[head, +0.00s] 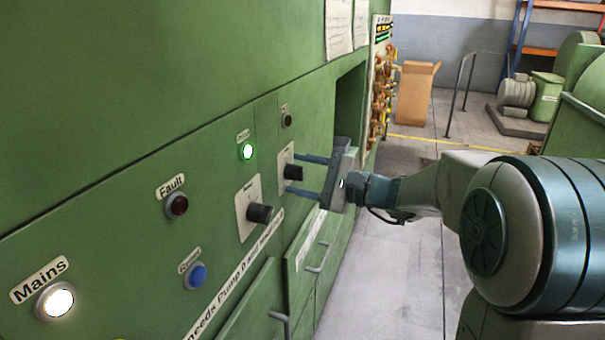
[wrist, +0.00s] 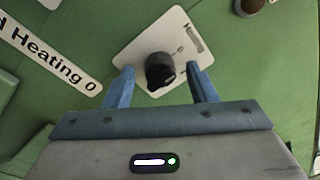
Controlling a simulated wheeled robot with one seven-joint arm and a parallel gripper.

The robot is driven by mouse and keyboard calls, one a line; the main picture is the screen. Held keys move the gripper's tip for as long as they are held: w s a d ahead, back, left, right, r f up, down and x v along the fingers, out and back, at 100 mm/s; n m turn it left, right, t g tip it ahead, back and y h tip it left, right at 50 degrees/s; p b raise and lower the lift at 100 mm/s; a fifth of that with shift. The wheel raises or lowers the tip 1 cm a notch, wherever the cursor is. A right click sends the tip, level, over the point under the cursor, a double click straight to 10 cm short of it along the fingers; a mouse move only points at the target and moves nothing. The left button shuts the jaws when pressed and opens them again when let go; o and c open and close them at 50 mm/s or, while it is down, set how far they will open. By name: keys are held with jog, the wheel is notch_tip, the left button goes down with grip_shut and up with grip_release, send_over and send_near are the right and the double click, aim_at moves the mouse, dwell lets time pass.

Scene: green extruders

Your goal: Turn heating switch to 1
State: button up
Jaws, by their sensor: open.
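The heating switch (head: 293,172) is a black rotary knob on a pale plate on the green panel. In the wrist view the knob (wrist: 159,71) sits between my two blue fingers, with a plate label too blurred to read fully. My gripper (head: 300,175) is open, its fingers reaching toward the panel above and below the knob in the head view. In the wrist view my gripper (wrist: 160,85) shows a gap on both sides of the knob. The knob's exact setting cannot be told.
A second black knob (head: 260,213) is nearer on the panel. Drawer handles (head: 320,257) stick out below.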

jog(key=c, duration=1)
jog(key=shift+o, duration=0.2)
jog(key=shift+m+p, duration=0.35)
jog(key=shift+m, duration=0.05)
jog(key=shift+m+g+h+p, duration=0.3)
jog(key=shift+m+g+p, duration=0.3)
jog(key=shift+m+p, duration=4.6)
